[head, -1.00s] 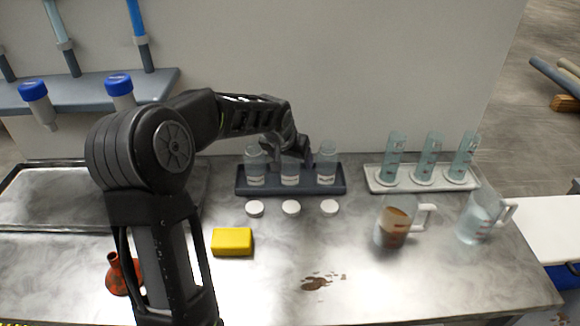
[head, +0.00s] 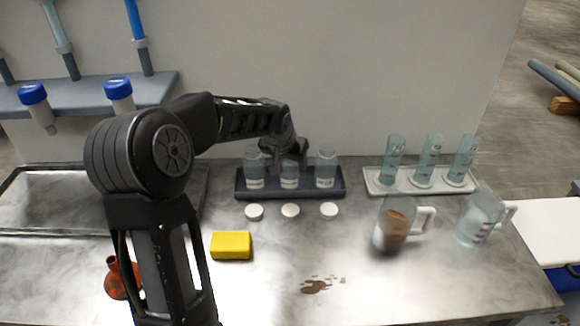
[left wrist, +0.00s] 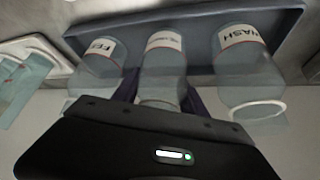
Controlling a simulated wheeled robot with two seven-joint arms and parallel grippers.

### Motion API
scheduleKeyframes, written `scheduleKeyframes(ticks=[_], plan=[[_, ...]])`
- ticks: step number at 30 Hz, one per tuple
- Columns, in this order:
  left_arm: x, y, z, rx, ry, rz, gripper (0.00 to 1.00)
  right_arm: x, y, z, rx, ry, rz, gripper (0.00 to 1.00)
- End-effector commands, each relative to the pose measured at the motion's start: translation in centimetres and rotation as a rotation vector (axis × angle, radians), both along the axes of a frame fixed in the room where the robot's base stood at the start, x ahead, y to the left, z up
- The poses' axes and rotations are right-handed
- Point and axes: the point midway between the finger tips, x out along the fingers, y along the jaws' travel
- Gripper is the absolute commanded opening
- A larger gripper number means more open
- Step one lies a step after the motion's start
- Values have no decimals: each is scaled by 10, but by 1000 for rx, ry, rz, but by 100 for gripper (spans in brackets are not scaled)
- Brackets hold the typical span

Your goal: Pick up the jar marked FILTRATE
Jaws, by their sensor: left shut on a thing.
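Three clear, open jars stand upright in a row in a dark tray (head: 341,187), which also shows in the left wrist view (left wrist: 205,20). The middle jar (head: 289,182) has a white label too small to read in the head view and blurred in the left wrist view (left wrist: 163,60). In the left wrist view the jars beside it read FEED, partly cut off (left wrist: 99,62), and WASH (left wrist: 243,65). My left gripper (head: 288,164) is shut on the middle jar, one dark finger on each side near its upper part. The jar's rim is partly hidden by the gripper.
Three white lids (head: 290,210) lie in front of the tray. A yellow sponge (head: 231,245) and an orange-red vessel (head: 121,277) are at the left. A rack of cylinders (head: 422,183) and two jugs (head: 392,226) stand at the right. A brown spill (head: 322,284) marks the front.

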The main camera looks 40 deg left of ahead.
Motion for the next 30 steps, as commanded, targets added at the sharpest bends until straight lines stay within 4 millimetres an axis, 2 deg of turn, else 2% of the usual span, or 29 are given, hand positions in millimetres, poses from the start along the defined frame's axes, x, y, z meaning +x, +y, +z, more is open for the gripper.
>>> scheduleKeyframes(ticks=[5,8,15,19,23,30], plan=[[1,0,11,2,-4,0,11,0,0,-1,0,0,0,36],[1,0,25,3,-4,0,11,0,0,-2,0,0,0,36],[1,0,72,3,-4,0,11,0,0,-4,0,0,0,36],[1,0,91,1,-3,0,11,0,0,-5,0,0,0,36],[0,0,100,0,-1,0,11,0,0,-5,0,0,0,36],[0,0,100,0,0,0,11,0,0,-5,0,0,0,36]])
